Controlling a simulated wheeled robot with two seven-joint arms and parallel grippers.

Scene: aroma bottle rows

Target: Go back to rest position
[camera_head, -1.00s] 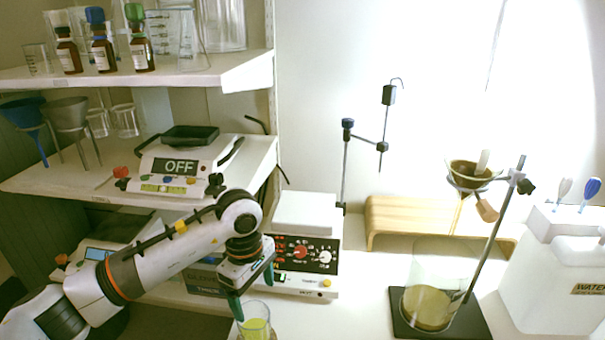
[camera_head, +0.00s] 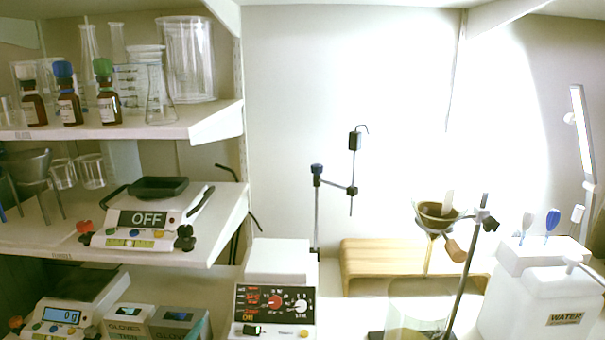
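Neither of my grippers nor any arm link shows in the head view now. Three brown bottles stand in a row on the upper left shelf: one with a white cap (camera_head: 33,103), one with a blue cap (camera_head: 69,98) and one with a green cap (camera_head: 107,98). They stand upright, and their labels are too small to read. The small glass of yellow liquid is out of view.
A scale reading OFF (camera_head: 150,218) sits on the middle shelf. A white device with knobs (camera_head: 275,303) stands on the bench. A large beaker (camera_head: 415,305), a stand (camera_head: 470,255) and a white water container (camera_head: 540,305) are at the right.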

